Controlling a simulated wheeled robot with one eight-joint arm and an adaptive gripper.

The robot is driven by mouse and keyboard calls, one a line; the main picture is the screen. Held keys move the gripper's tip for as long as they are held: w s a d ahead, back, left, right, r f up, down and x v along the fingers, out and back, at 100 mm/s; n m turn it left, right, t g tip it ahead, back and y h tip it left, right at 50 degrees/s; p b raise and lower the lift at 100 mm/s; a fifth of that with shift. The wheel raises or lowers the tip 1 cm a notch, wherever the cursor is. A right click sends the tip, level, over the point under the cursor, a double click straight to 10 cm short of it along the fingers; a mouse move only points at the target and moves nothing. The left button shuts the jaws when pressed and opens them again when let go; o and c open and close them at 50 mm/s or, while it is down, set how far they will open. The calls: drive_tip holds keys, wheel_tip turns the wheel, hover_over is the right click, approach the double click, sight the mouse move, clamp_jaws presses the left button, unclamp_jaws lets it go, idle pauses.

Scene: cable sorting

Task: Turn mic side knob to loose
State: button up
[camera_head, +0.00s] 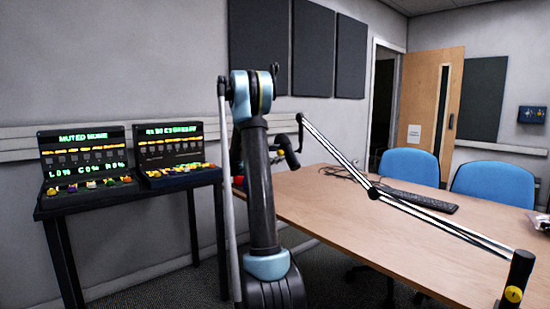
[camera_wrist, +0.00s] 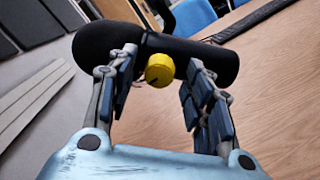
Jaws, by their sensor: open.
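In the wrist view a black rounded microphone (camera_wrist: 95,42) lies across the picture, slightly tilted. A round yellow knob (camera_wrist: 159,70) is on its near side, with a small dark mark that is too small to read. My gripper (camera_wrist: 161,62) is open, one finger to the left of the knob and one to the right, with gaps between them and the knob. The fingertips overlap the microphone body in the picture; I cannot tell whether they touch it. In the head view a dark shape at the end of the boom, likely the microphone (camera_head: 289,152), is partly hidden behind my arm.
A white jointed boom (camera_head: 340,158) runs over the wooden table (camera_head: 330,225) to a black base (camera_head: 519,268) with another yellow knob (camera_head: 513,294). A keyboard (camera_head: 420,200) and cables lie on the table. Two control panels (camera_head: 85,155) stand at left. Blue chairs (camera_head: 410,165) are behind.

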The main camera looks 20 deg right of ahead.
drive_tip(key=c, duration=1.1)
drive_tip(key=shift+m, duration=0.6)
drive_tip(key=o, duration=1.1)
drive_tip(key=v, duration=1.2)
drive_tip(key=shift+f, duration=0.2)
